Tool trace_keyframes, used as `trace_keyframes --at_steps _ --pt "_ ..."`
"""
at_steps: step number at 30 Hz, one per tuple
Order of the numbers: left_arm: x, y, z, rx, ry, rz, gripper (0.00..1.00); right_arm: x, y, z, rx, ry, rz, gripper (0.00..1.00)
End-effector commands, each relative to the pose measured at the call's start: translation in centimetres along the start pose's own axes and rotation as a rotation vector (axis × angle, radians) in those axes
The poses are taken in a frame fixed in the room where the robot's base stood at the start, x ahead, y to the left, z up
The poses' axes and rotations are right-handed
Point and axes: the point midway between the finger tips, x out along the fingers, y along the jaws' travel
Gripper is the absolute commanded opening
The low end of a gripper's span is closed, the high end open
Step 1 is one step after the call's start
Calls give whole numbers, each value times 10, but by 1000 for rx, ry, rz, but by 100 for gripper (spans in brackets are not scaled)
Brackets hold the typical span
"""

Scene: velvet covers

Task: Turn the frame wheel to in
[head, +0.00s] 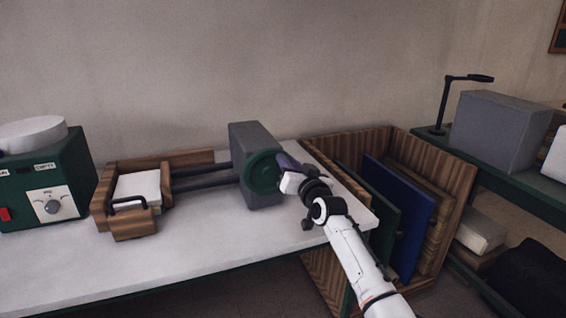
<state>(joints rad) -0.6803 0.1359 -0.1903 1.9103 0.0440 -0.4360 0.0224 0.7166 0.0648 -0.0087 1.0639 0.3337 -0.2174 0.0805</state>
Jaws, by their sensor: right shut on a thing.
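The frame wheel (263,173) is a round dark green disc on the right face of a grey block (252,139) near the table's right end. Two dark rods (203,176) run from the block left to a wooden frame (131,225) that holds a white stack (139,187) and has a black handle. My right gripper (289,178) is at the wheel's right side, shut on what looks like its handle; its fingertips are partly hidden by the wrist. My left gripper is out of view.
A green machine (47,180) with a knob stands at the left. A wooden crate (455,165) with upright green and blue boards stands just right of the table, close to my right arm. The table's (190,245) front is clear.

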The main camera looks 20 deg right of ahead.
Motion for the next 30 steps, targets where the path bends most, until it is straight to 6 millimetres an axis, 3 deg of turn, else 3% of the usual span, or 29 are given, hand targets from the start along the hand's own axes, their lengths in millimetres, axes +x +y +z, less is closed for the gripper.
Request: trace_keyframes --at_steps 9,26,27,30 --pt "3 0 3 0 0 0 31 0 11 4 133 -2 4 0" --pt "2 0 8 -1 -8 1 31 0 13 6 162 -3 4 0" --pt "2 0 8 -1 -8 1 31 0 13 6 162 -3 4 20" --pt "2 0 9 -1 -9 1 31 0 12 6 161 -3 4 35"
